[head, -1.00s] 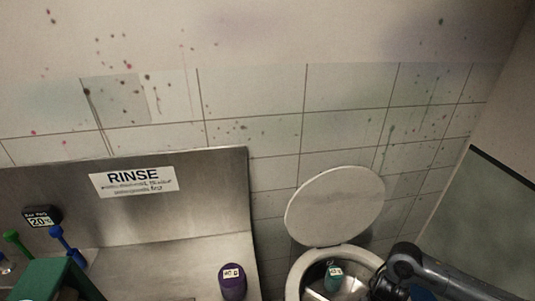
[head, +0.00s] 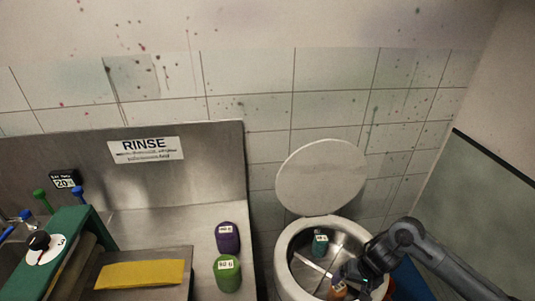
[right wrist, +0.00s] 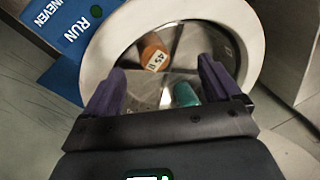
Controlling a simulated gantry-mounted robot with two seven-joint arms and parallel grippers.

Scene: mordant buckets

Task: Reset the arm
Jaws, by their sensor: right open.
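My right gripper (head: 350,272) reaches in from the right over the round drum opening (head: 290,268). In the right wrist view my right gripper (right wrist: 160,85) is open, its two purple fingers apart with nothing between them. Inside the drum, an orange labelled bottle (right wrist: 154,50) and a teal bottle (right wrist: 186,94) lie beyond the fingers. In the head view the teal bottle (head: 320,243) shows, and the orange bottle (head: 338,290) is partly hidden by the gripper. My left gripper is in neither view.
The raised round lid (head: 321,177) stands behind the drum. Purple (head: 228,238) and green (head: 228,274) containers stand on the steel counter left of it. A yellow cloth (head: 140,275) lies farther left. A blue panel marked RUN (right wrist: 70,45) is beside the drum.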

